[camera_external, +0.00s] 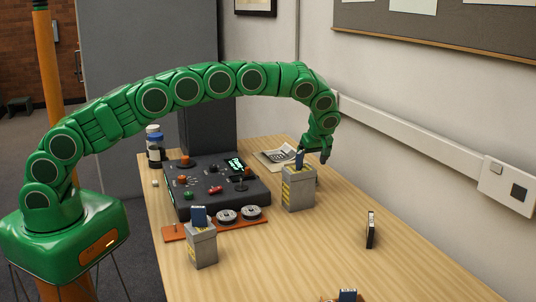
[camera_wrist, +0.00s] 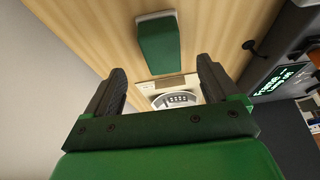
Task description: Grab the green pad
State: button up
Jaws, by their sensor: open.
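The green pad (camera_wrist: 158,45) shows in the wrist view as a dark green block with a pale end, lying on the wooden table. It is just above the space between my two fingertips in that picture, not touching either finger. My gripper (camera_wrist: 160,82) is open and empty, with the fingers spread wide. In the external view my gripper (camera_external: 323,155) points down near the wall side of the table, behind a grey box (camera_external: 298,190). I cannot make out the pad in the external view.
A pale device with keys (camera_wrist: 176,98) lies between the fingers in the wrist view. A dark control panel (camera_external: 215,185) stands to the left. Another grey box (camera_external: 202,247) is nearer the camera.

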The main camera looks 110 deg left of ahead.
jog(key=shift+s+x, duration=0.1)
jog(key=shift+x, duration=1.6)
jog(key=shift+s+x, duration=0.15)
jog(key=shift+x, duration=1.5)
jog(key=c, duration=1.1)
jog(key=shift+r, duration=0.15)
jog(key=shift+c, duration=0.2)
